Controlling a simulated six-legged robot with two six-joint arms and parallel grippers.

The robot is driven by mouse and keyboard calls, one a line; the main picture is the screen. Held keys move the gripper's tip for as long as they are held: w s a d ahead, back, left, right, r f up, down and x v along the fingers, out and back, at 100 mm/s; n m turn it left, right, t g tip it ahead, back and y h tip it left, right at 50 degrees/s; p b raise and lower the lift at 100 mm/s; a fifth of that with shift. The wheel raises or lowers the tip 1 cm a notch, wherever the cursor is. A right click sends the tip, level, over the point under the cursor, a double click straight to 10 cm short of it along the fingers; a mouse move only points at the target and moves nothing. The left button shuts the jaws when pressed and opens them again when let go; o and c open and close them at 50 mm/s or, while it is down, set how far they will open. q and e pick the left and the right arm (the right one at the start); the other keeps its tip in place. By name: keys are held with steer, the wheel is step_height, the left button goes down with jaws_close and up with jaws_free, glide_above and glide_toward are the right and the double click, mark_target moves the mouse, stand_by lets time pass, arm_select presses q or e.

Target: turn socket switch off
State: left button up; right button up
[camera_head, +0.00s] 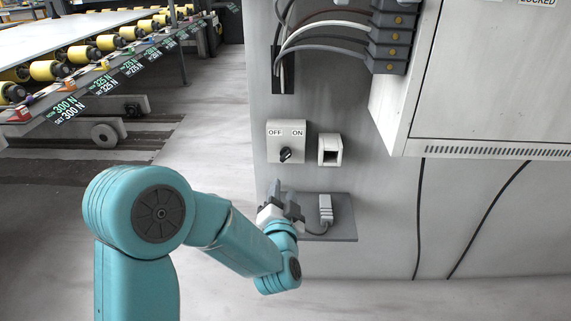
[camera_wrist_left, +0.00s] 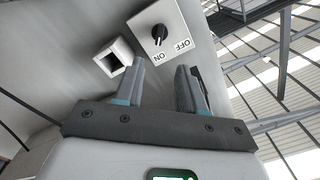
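The socket switch (camera_head: 286,141) is a pale box on the grey wall panel, with OFF at left, ON at right and a black knob (camera_head: 285,155) below the labels. I cannot tell for certain which label the knob points to. In the left wrist view the switch (camera_wrist_left: 174,22) and its knob (camera_wrist_left: 158,34) appear beyond the fingertips, with the labels turned over. My left gripper (camera_head: 282,192) is just below the switch, apart from it. In the wrist view its two fingers (camera_wrist_left: 161,67) are spread with nothing between them. My right gripper is not visible.
A white open socket (camera_head: 330,150) is right of the switch. A small shelf (camera_head: 342,222) below carries a grey plug (camera_head: 326,209) with a cable, close to my left gripper. A white cabinet (camera_head: 490,80) juts out at upper right. Thick cables (camera_head: 325,35) hang above.

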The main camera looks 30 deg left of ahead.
mark_target(285, 158)
arm_select(q)
steer(key=b+x, duration=0.1)
steer(key=x, duration=1.2)
steer(key=shift+w, duration=0.15)
steer(key=shift+c, duration=0.3)
jaws_close()
